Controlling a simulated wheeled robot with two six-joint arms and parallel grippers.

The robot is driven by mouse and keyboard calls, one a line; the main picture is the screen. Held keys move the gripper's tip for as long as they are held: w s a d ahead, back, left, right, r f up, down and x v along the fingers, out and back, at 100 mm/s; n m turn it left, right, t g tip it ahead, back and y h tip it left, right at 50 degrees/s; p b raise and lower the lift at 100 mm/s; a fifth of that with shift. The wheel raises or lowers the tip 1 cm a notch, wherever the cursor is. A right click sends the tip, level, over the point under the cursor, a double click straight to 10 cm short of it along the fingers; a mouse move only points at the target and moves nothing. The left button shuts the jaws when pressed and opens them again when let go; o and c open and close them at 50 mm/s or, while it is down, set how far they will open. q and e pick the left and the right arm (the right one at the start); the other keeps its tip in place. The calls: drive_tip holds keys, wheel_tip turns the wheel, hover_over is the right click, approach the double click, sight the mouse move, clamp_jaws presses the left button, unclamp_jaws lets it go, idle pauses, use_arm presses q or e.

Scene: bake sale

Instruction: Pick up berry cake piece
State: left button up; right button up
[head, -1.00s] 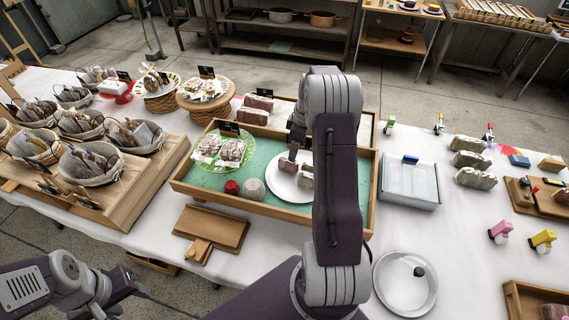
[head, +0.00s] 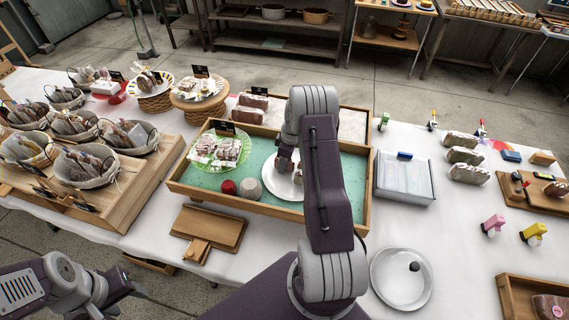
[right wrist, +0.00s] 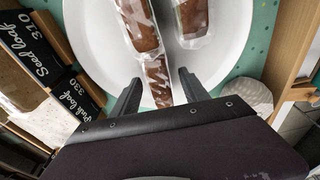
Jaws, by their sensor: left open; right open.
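Several wrapped brown cake pieces lie on a white plate (right wrist: 232,50) in the right wrist view. One narrow piece (right wrist: 157,80) lies between the fingers of my right gripper (right wrist: 158,84), which is open. Two larger wrapped pieces, one in the middle (right wrist: 137,25) and one to its right (right wrist: 192,18), lie beyond it. I cannot tell which is berry cake. In the head view my right arm reaches over the plate (head: 272,180) and hides most of what lies on it. My left gripper (head: 116,292) is open and empty at the lower left, away from the table goods.
The plate stands in a wooden tray with a green floor (head: 262,152). A green plate with wrapped pieces (head: 228,150) and two round items, red (head: 228,187) and pale (head: 250,188), are beside it. Price signs (right wrist: 35,50) stand close on the left in the wrist view.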

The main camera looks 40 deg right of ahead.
drive_tip(key=shift+s+r, duration=0.1)
drive_tip(key=c, duration=0.9)
wheel_tip(320, 180, up, 10)
drive_tip(key=shift+f, duration=0.1)
